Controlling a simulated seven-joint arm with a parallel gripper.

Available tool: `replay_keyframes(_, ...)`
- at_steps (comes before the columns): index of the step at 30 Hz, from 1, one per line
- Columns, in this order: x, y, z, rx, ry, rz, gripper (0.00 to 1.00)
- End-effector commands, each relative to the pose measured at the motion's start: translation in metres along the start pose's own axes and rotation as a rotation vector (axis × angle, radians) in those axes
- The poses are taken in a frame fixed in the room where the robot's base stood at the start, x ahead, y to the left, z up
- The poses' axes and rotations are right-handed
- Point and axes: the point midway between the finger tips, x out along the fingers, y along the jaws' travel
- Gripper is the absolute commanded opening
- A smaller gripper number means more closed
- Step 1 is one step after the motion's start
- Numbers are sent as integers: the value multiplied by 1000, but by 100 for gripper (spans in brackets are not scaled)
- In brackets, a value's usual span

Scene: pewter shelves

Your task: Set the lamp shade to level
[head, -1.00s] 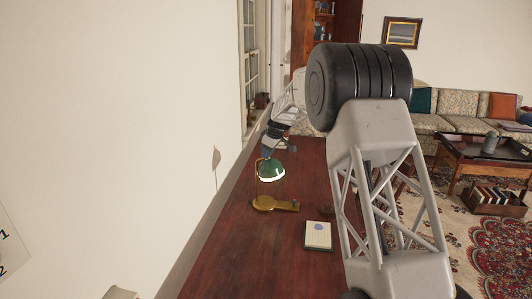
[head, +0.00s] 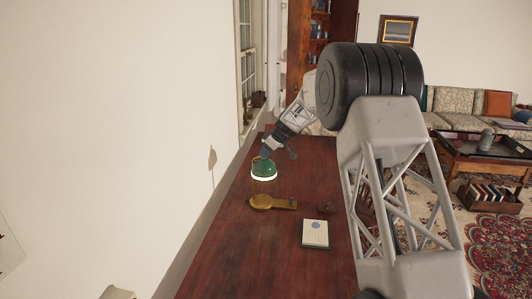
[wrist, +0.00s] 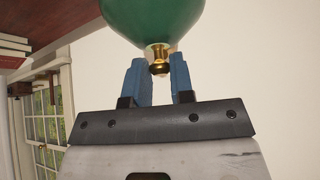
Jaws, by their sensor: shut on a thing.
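A desk lamp stands on the dark red wooden desk, with a brass base (head: 272,202) and a green shade (head: 264,171). In the head view the shade's pale lower rim looks close to horizontal. My gripper (head: 265,153) is at the top of the shade, its blue fingers coming down from above. In the wrist view the green shade (wrist: 152,16) fills the top, with its brass knob (wrist: 158,56) between the blue fingers of my gripper (wrist: 160,68). The gripper is shut on the shade by this knob.
On the desk (head: 225,255), a white notepad (head: 315,233) and a small dark object (head: 326,208) lie right of the lamp. The wall (head: 120,120) runs close along the left. The front of the desk is clear.

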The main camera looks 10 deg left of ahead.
Motion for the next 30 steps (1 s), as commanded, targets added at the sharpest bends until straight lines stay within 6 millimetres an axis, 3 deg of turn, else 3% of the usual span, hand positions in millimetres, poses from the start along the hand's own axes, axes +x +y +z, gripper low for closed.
replay_keyframes(2,-1,0,0,0,0,0,0)
replay_keyframes(3,-1,0,0,0,0,0,27)
replay_keyframes(7,0,0,0,0,0,0,47)
replay_keyframes(20,-4,0,0,0,0,1,48)
replay_keyframes(30,-38,1,0,0,-1,2,48)
